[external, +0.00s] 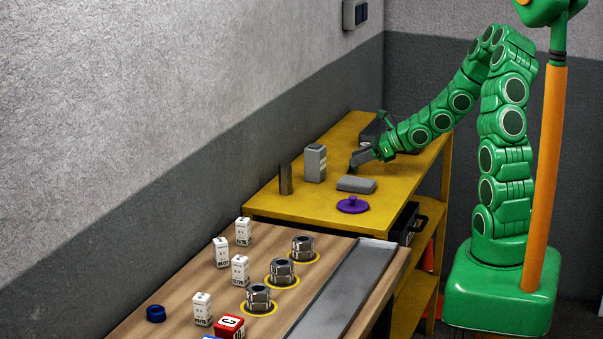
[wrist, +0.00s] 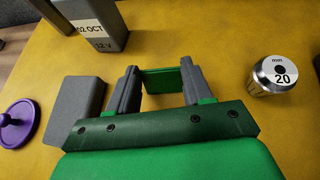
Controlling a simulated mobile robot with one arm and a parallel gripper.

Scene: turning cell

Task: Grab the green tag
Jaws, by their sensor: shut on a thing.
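The green tag (wrist: 163,80) is a small flat green piece between the two grey fingers of my gripper (wrist: 162,82) in the wrist view. The fingers touch its left and right ends, so my gripper is shut on it. In the external view my gripper (external: 359,163) is low over the yellow table, just behind a grey block. A small green patch shows at the fingertips there, too small to make out well. I cannot tell whether the tag still touches the table.
A grey block (wrist: 83,108) lies left of my gripper, with a purple knobbed disc (wrist: 17,124) beyond. A grey labelled box (wrist: 100,27) stands behind. A silver cylinder marked 20 (wrist: 274,77) is at right. The yellow table (external: 300,203) adjoins a wooden bench (external: 190,262).

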